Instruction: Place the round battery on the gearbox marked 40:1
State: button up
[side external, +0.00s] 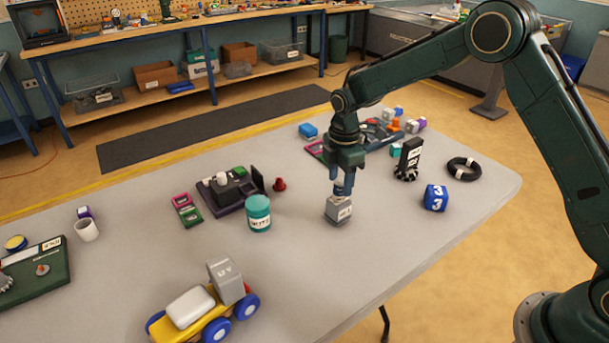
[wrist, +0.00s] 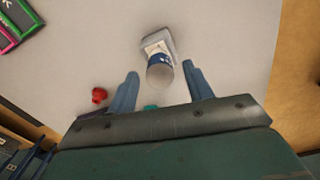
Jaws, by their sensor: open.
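The round battery (wrist: 160,76) is a short cylinder with a silver top and a blue and white side, seen from above in the wrist view. It appears to stand on a grey gearbox block (side external: 339,210) that rests on the table; the block also shows in the wrist view (wrist: 168,42). A white label is on the block's side, too small to read surely. My gripper (side external: 343,182) is directly above the block. Its blue fingers are open, one on each side of the battery in the wrist view (wrist: 160,70), with gaps visible. The battery is mostly hidden in the side view.
A teal jar (side external: 258,213), a red knob-like piece (side external: 279,184) and a dark machine (side external: 228,187) stand left. A blue block (side external: 435,198), black upright device (side external: 409,158) and black ring (side external: 464,168) lie right. The front right table is clear.

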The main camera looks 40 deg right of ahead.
aim_at(340, 181)
notch_tip(340, 181, up, 10)
dwell(0.5)
dwell(0.5)
jog(key=s+d+r+m+t, duration=0.3)
jog(key=s+r+m, duration=0.5)
jog(key=s+r, duration=0.7)
jog(key=s+d+f+m+t, duration=0.1)
jog(key=s+m, duration=0.7)
jog(key=s, duration=1.1)
jog(key=shift+s+f+t, duration=0.35)
jog(key=shift+f+t, duration=0.4)
jog(key=shift+t, duration=0.05)
